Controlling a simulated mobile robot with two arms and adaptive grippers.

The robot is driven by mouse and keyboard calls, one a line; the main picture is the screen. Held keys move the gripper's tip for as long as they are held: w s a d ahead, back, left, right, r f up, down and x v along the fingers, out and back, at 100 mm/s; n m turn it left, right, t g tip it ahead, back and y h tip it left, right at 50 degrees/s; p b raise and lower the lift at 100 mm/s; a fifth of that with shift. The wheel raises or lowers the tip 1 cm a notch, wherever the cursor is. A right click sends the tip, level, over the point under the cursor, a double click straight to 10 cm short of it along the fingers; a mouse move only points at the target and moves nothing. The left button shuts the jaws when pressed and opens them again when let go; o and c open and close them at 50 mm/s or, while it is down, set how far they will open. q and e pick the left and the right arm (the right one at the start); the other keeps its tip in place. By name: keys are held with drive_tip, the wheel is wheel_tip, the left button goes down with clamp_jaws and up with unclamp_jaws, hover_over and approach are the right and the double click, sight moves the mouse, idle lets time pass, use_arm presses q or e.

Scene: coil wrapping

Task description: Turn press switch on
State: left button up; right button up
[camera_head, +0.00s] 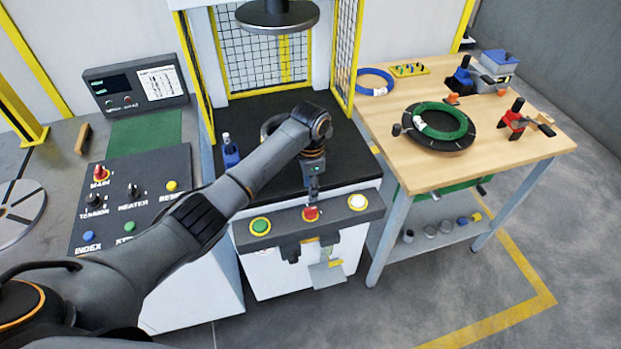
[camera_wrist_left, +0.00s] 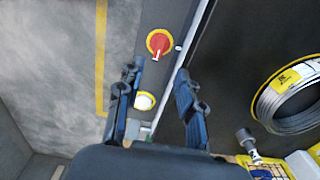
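The press's front panel (camera_head: 338,211) carries a red switch (camera_head: 311,213) on a yellow ring between a green button (camera_head: 260,226) and a white button (camera_head: 357,202). My left gripper (camera_head: 314,191) points down just above the red switch; contact cannot be told from the head view. The white button (camera_wrist_left: 144,101) shows between the fingers. My right gripper is not in view.
A black press bed (camera_head: 345,160) lies behind the panel, with a blue bottle (camera_head: 229,152) on its left. A control console (camera_head: 135,195) stands left. A wooden table (camera_head: 390,135) with coils and tools stands right. A wire coil (camera_wrist_left: 290,98) shows in the wrist view.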

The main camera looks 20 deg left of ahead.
use_arm(q)
drive_tip(key=shift+r, duration=1.55)
